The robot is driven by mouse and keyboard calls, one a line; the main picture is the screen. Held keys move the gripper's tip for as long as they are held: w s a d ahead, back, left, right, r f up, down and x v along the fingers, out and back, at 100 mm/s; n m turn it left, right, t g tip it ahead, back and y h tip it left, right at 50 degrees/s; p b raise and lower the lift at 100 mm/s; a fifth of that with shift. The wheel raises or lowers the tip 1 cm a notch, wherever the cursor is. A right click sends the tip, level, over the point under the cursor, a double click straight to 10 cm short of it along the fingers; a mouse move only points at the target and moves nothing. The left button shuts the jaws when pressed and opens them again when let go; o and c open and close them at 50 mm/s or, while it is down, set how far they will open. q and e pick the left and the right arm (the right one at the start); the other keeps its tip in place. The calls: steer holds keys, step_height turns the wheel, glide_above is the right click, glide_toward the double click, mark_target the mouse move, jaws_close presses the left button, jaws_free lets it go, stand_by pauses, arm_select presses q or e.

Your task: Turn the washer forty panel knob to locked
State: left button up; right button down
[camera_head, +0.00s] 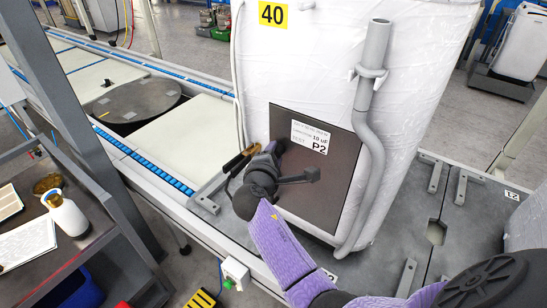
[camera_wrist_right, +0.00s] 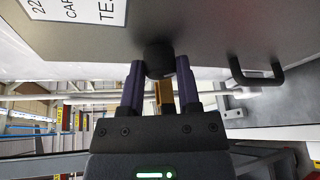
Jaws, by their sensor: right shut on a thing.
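The washer (camera_head: 330,60) is a white-wrapped machine with a yellow label reading 40. Its dark grey panel (camera_head: 330,195) carries a white label reading P2; the panel also fills the top of the right wrist view (camera_wrist_right: 200,25). The round black knob (camera_wrist_right: 159,58) stands out from the panel. My right gripper (camera_wrist_right: 160,72) is shut on the knob, one finger on each side. In the head view my right gripper (camera_head: 276,150) is at the panel's upper left, and its wrist covers most of the knob. The knob's setting cannot be read. My left gripper is not in view.
A black handle (camera_wrist_right: 257,75) is on the panel beside the knob. A grey drain pipe (camera_head: 370,130) runs down the washer's right side. The conveyor (camera_head: 80,75) lies to the left, and a workbench (camera_head: 75,260) with a white bottle (camera_head: 66,214) stands at lower left.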

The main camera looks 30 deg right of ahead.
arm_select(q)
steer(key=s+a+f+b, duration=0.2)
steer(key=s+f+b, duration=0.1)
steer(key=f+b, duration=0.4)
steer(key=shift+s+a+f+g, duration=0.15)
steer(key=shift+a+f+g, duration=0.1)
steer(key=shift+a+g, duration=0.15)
arm_select(e)
steer(key=m+t, duration=0.1)
steer(key=m, duration=0.2)
steer(key=m+t+h, duration=0.1)
steer(key=m, duration=0.1)
steer(key=shift+f+m+t, duration=0.3)
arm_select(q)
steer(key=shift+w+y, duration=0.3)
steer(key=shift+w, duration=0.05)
arm_select(e)
steer(key=shift+c, duration=1.5)
jaws_free()
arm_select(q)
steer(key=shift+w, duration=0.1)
arm_select(e)
steer(key=shift+r, duration=0.1)
